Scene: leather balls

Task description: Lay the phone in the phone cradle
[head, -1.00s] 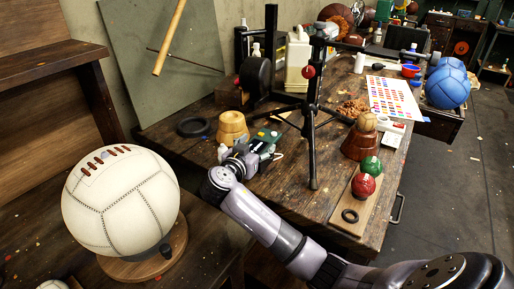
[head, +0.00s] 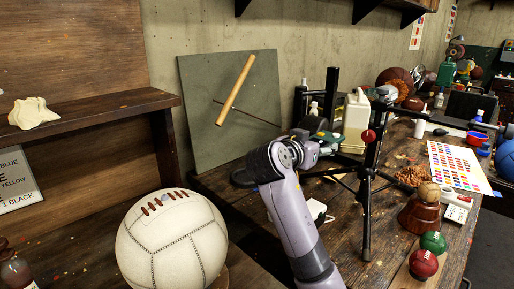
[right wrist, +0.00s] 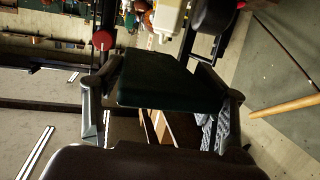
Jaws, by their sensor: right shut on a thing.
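My right gripper (head: 318,146) is raised over the workbench, in front of the black stand. In the right wrist view the right gripper (right wrist: 164,80) is shut on a flat, dark green rectangular thing, which I take to be the phone (right wrist: 170,82); its edges lie between the two fingers. In the head view the phone (head: 328,137) shows only as a small greenish patch, mostly hidden by the gripper. A small white thing with a cable (head: 317,210) lies on the bench below; I cannot tell whether it belongs to the phone cradle. My left gripper is not in view.
A black tripod stand (head: 366,185) with a red knob rises close to the right of my arm. A white laced ball (head: 172,240) sits at front left. A green board (head: 215,95) leans on the wall. Red (head: 423,264) and green balls stand at right.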

